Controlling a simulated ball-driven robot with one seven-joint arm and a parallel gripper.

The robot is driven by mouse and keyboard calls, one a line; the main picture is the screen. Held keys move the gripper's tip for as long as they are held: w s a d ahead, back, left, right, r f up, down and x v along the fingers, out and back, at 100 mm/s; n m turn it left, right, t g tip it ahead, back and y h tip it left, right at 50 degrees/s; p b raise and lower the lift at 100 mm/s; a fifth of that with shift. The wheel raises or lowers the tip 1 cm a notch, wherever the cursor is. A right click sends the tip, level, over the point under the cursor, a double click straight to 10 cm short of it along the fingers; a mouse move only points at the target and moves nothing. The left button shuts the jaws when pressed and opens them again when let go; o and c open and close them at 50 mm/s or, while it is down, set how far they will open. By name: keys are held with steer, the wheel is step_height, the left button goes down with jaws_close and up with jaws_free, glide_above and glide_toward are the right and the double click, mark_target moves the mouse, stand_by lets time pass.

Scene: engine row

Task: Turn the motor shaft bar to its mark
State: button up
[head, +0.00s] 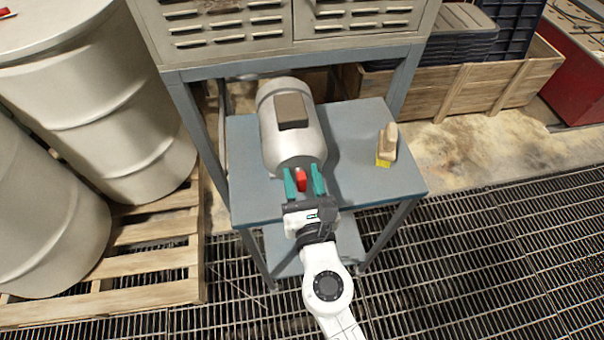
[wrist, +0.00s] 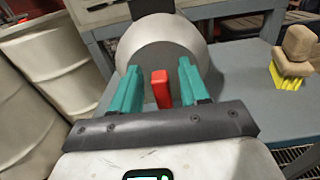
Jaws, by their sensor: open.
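The motor (head: 284,135) is a grey cylinder with a dark box on top, lying on a blue-grey table; its round end also shows in the wrist view (wrist: 160,38). The red shaft bar (head: 301,181) sticks out at the motor's near end. In the wrist view the bar (wrist: 161,89) stands nearly upright, leaning slightly. My gripper (head: 304,182) has teal fingers, open, one on each side of the bar. In the wrist view the gripper (wrist: 160,88) shows gaps between bar and both fingers. I cannot make out the mark.
A brush with yellow bristles (head: 386,146) stands on the table's (head: 360,185) right side. A grey cabinet (head: 290,25) overhangs the back. Pale drums (head: 95,95) and a wooden pallet (head: 155,255) are at the left. Grated floor (head: 480,230) is clear at the right.

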steer(key=shift+w, duration=0.2)
jaws_close()
stand_by(0.3)
